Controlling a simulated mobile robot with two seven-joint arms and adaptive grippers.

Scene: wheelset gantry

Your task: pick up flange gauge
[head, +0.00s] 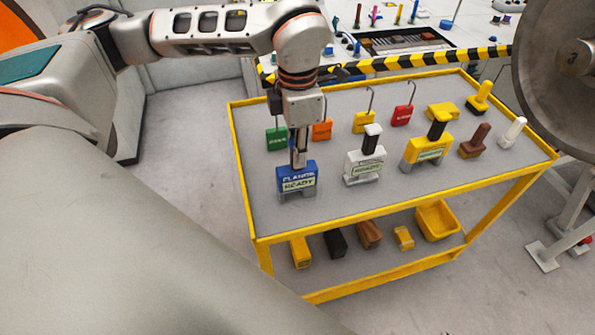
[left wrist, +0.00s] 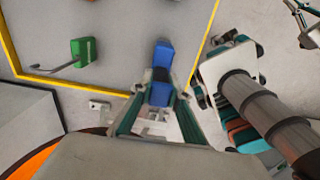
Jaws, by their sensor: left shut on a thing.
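The flange gauge (head: 297,180) is a blue block with a "FLANGE" and "READY" label and grey feet, upright at the left front of the cart's top shelf. My left gripper (head: 299,162) comes down on it from above and is shut on its upright handle. I cannot tell whether its feet touch the shelf. In the left wrist view the blue gauge (left wrist: 163,58) shows between and beyond the fingers (left wrist: 157,92); its handle is largely hidden. My right gripper is in neither view.
The yellow-edged cart top (head: 340,210) also holds a white gauge (head: 364,165), a yellow gauge (head: 428,150), and a green tag (head: 277,139) close behind the gripper. A yellow bin (head: 437,220) is on the lower shelf. A large steel wheel (head: 560,80) stands at right.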

